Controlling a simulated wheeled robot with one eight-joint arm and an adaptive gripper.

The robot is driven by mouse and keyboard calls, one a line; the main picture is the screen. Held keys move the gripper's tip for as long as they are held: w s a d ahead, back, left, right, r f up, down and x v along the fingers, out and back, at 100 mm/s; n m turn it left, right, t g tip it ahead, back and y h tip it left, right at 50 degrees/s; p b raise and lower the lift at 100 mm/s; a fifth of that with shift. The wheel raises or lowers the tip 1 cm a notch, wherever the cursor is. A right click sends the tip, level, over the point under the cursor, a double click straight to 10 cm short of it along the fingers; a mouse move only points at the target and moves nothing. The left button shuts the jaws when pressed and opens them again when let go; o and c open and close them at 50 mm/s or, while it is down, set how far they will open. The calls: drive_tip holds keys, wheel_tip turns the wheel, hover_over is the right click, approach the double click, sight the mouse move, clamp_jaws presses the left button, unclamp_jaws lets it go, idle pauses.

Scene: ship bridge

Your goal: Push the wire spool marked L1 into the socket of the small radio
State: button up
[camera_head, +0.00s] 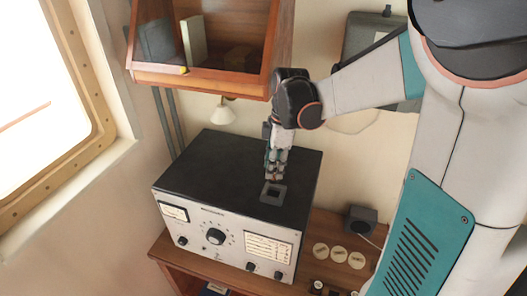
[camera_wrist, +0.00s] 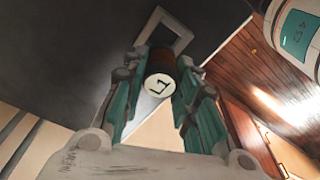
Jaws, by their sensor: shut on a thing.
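The radio (camera_head: 235,165) is a box with a black top and a pale front with knobs, standing on a wooden desk. A square grey socket (camera_head: 273,194) sits on its top, near the right side; the wrist view also shows the socket frame (camera_wrist: 178,46). My gripper (camera_head: 273,174) points down just above and behind the socket. In the wrist view my gripper (camera_wrist: 165,66) is shut on the wire spool (camera_wrist: 159,86), whose pale round end reads L1. The spool is hidden by the fingers in the head view. I cannot tell whether it touches the socket.
A wooden wall shelf (camera_head: 205,82) with books hangs above and behind the radio, with a white lamp (camera_head: 222,110) below it. Right of the radio, the desk holds three pale discs (camera_head: 338,254), a dark small box (camera_head: 361,220) and small dark items (camera_head: 318,287). A window is at left.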

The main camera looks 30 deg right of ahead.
sight(274, 182)
drive_tip(key=shift+s, duration=0.15)
drive_tip(key=shift+f+b, duration=1.1)
drive_tip(key=shift+f, duration=0.75)
drive_tip(key=shift+f+b, duration=1.45)
drive_tip(key=shift+b, duration=0.5)
idle(4.0)
